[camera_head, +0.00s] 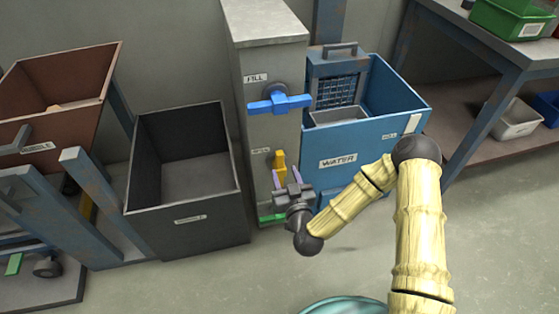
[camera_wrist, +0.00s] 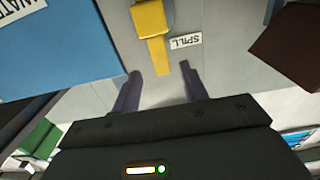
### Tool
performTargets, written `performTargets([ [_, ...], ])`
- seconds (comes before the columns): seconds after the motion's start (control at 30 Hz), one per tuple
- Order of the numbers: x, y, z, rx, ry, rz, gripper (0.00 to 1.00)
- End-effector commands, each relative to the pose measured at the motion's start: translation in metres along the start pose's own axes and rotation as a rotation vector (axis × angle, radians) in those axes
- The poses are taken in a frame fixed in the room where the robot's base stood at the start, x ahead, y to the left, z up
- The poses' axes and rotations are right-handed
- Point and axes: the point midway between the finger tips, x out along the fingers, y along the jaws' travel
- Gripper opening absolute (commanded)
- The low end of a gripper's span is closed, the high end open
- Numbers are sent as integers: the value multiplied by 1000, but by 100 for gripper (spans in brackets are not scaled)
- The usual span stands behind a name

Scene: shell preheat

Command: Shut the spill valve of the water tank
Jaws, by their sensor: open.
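The spill valve's yellow handle (camera_head: 279,159) is low on the grey column, below the blue fill valve (camera_head: 280,102). Its lever stands upright, pointing up. In the wrist view, which is upside down, the yellow handle (camera_wrist: 151,22) is at the top, beside the SPILL label (camera_wrist: 186,41). My gripper (camera_head: 287,176) is open in front of the handle. In the wrist view the lever's end lies between the fingertips of my gripper (camera_wrist: 161,72), with a gap on each side. The blue water tank (camera_head: 384,132) is right of the column.
A dark grey bin (camera_head: 190,225) stands left of the column, with a brown bin (camera_head: 45,140) farther left. A blue-framed workbench (camera_head: 500,70) is at the right. A teal rounded object (camera_head: 345,306) shows at the bottom edge. The floor at the right is clear.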

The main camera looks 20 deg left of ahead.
Motion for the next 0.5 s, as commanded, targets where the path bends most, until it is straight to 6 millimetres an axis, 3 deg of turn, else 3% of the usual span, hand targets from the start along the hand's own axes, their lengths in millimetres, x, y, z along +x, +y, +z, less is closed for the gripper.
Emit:
performTargets([
  [0.3,55,0,2,0,3,2,44],
  [0.5,71,0,0,0,0,0,44],
])
